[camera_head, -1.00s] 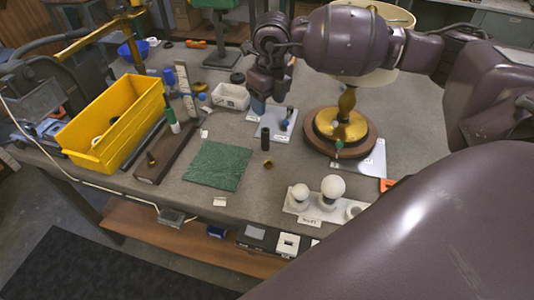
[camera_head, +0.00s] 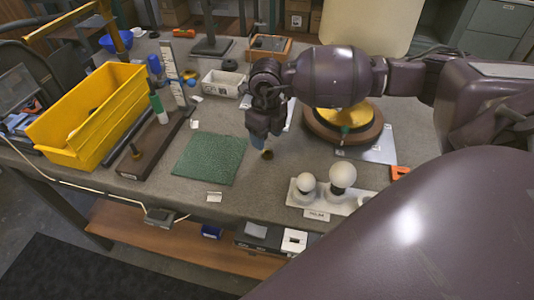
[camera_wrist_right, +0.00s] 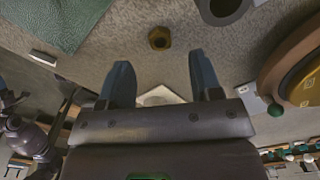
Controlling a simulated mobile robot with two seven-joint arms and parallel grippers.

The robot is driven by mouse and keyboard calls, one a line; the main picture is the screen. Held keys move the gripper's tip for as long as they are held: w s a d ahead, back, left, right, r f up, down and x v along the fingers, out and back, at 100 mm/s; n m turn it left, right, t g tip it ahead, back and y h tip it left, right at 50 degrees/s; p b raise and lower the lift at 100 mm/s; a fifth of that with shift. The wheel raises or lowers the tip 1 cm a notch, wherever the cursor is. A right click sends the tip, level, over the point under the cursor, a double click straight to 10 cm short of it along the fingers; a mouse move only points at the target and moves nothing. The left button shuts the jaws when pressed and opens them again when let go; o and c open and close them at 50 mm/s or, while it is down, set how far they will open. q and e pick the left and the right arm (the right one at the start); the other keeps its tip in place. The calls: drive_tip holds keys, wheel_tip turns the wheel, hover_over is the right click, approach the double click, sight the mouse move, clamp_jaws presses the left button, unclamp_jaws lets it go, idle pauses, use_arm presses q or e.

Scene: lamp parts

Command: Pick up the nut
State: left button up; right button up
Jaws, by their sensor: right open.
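The nut (camera_head: 267,154) is a small brass ring lying on the grey bench, right of the green mat. In the right wrist view the nut (camera_wrist_right: 159,38) lies beyond the fingertips, roughly centred between them, and apart from both. My right gripper (camera_head: 258,143) is low over the bench and partly covers the area around the nut. In the wrist view its two blue fingers (camera_wrist_right: 161,72) are spread and hold nothing.
A dark hollow cylinder (camera_wrist_right: 222,8) stands close to the nut. The round wooden lamp base (camera_head: 318,128) is to the right. A bulb holder (camera_head: 345,206) with white bulbs (camera_head: 343,175) is nearer the front. The green mat (camera_head: 210,158) and yellow bin (camera_head: 90,125) lie left.

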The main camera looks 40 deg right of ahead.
sight(268, 150)
drive_tip(key=shift+s+f, duration=0.2)
drive_tip(key=shift+f, duration=2.5)
drive_tip(key=c, duration=1)
drive_tip(key=shift+r, duration=0.1)
